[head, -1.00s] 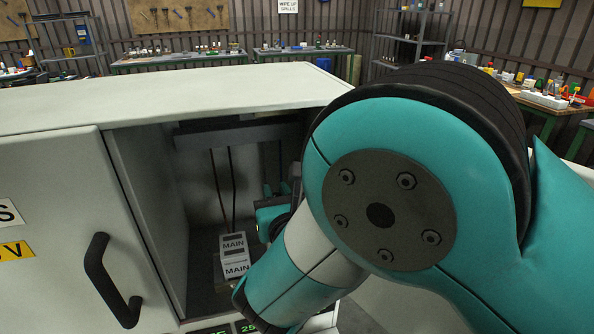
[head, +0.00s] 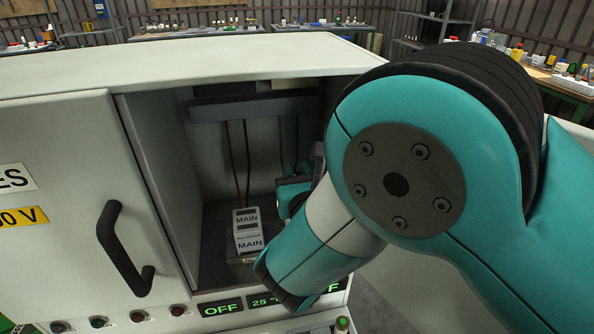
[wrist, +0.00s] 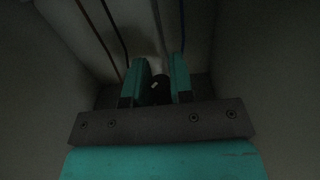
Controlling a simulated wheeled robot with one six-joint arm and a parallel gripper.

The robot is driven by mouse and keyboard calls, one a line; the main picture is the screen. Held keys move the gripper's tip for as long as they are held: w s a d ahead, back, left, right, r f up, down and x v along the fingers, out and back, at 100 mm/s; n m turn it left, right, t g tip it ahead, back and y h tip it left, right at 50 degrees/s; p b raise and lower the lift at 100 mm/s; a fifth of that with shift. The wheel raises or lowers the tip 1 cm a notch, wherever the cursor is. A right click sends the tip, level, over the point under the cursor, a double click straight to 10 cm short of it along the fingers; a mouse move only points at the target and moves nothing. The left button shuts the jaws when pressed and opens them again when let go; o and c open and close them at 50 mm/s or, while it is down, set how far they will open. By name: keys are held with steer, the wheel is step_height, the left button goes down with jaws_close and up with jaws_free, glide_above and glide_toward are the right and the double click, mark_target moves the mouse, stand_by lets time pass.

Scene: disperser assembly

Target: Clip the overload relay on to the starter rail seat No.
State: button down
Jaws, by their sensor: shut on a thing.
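My gripper (wrist: 160,84) is inside the open cabinet. In the wrist view its two teal fingers are closed around a small black part (wrist: 161,96) with a pale mark, which I take to be the overload relay. Its lower end is hidden by the gripper body. In the head view a teal bit of my gripper (head: 291,193) shows just right of a white-and-grey block marked MAIN (head: 249,243); my arm hides the fingertips and the held part. The block stands upright low in the cabinet. I cannot make out the rail seat or its number.
The cabinet (head: 240,57) has side walls close on both sides of my gripper. Brown and dark wires (head: 236,160) run down the back wall from a grey bar (head: 255,107). The closed door with a black handle (head: 122,250) is at left. Lit displays (head: 222,307) line the front edge.

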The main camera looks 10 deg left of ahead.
steer(key=shift+f+b, duration=1.2)
steer(key=shift+f, duration=0.7)
steer(key=shift+f+b, duration=0.6)
steer(key=shift+f, duration=0.75)
stand_by(0.6)
steer(key=c, duration=0.9)
jaws_free()
